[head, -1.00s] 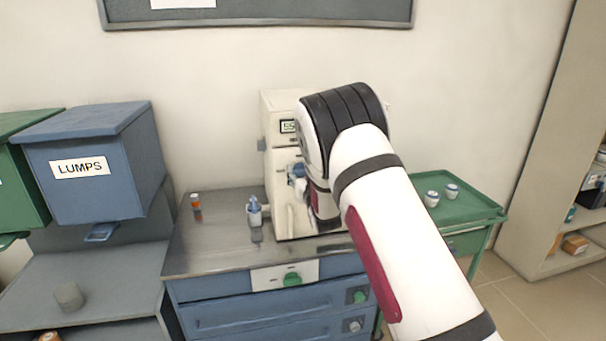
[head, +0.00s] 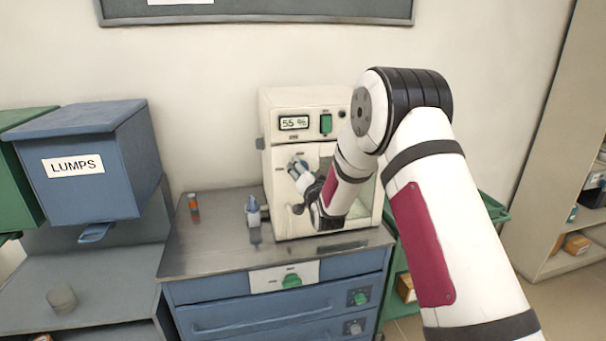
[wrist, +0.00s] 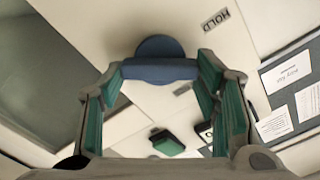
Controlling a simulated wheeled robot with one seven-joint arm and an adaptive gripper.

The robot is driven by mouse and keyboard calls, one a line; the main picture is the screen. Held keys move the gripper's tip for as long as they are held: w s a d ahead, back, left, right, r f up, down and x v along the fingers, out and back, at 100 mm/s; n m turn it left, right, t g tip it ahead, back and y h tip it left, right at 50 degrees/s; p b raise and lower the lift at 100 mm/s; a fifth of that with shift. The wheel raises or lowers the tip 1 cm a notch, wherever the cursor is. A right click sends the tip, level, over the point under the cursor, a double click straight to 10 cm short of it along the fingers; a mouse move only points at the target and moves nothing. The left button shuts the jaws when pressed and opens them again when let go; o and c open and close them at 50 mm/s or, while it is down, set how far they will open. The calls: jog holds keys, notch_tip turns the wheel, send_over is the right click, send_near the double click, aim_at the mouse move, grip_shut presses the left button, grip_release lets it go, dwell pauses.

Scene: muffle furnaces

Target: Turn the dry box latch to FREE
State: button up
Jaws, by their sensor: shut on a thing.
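The dry box (head: 277,104) is a cream cabinet on the grey bench top, with a display reading 55 %. Its blue latch (head: 297,164) is on the left of the front, partly hidden by my gripper (head: 304,186) in the head view. In the wrist view, my gripper (wrist: 160,68) has a finger on each side of the latch (wrist: 160,73) and is shut on its blue bar. The bar lies level across that picture. A HOLD label (wrist: 215,20) is above and right of it. A smaller label (wrist: 183,88) below right is not readable.
A green switch (head: 326,124) is on the dry box's upper front. A blue-capped bottle (head: 253,211) and a small orange vial (head: 193,203) stand on the bench (head: 205,240) to the left. A blue LUMPS bin (head: 100,180) is further left.

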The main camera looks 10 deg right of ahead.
jog(key=m+b, duration=0.1)
jog(key=m, duration=0.4)
jog(key=m+b, duration=0.1)
jog(key=m, duration=0.4)
jog(key=shift+d+f, duration=0.2)
jog(key=shift+m, duration=0.4)
jog(key=o, duration=1.1)
jog(key=shift+o, duration=0.2)
jog(key=s, duration=1.2)
